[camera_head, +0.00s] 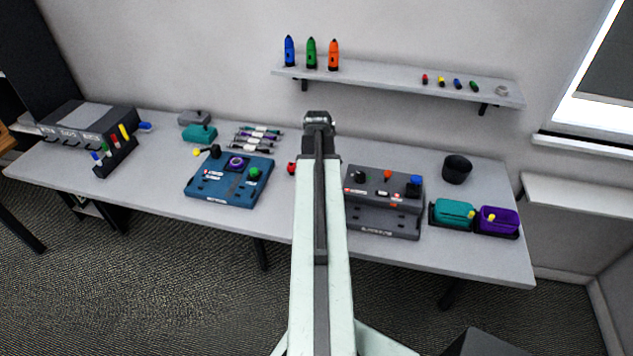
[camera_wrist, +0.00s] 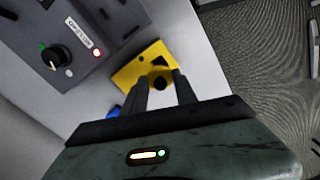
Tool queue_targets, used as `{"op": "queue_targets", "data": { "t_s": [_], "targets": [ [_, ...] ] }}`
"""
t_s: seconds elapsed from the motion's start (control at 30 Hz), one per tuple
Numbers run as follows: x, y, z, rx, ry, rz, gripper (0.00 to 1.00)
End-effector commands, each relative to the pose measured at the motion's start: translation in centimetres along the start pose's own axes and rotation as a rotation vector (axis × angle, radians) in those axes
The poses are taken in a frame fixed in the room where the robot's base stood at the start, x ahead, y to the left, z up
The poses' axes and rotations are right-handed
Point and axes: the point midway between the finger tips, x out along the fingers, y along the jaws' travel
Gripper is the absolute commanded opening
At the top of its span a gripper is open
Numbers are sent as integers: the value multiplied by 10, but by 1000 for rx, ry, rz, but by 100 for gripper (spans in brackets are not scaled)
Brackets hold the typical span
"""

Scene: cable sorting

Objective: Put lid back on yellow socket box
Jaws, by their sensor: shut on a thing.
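In the wrist view a flat yellow piece (camera_wrist: 128,75) lies beyond my fingertips, with a dark square patch on it. I cannot tell whether it is the yellow socket box, its lid, or both together. A round black knob (camera_wrist: 160,83) shows between the tips of my gripper (camera_wrist: 160,86), which is shut on it. I cannot tell how high the knob is above the white table. In the head view my arm hides my fingertips, and no yellow box shows.
In the wrist view a grey device (camera_wrist: 75,35) with a dial stands close left; a blue thing (camera_wrist: 114,111) is near my left finger. The head view shows a blue panel (camera_head: 220,195), a grey panel (camera_head: 410,204) and a wall shelf (camera_head: 390,80). Bare table lies at front left.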

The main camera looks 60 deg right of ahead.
Motion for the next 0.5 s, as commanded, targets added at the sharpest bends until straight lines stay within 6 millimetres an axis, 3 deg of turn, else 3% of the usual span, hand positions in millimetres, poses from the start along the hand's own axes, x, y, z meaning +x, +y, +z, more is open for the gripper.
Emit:
{"op": "queue_targets", "data": {
  "t_s": [0.27, 0.5],
  "targets": [
    [11, 0, 0, 1, 0, 0, 0],
    [37, 1, 0, 2, 0, 0, 0]
  ]
}}
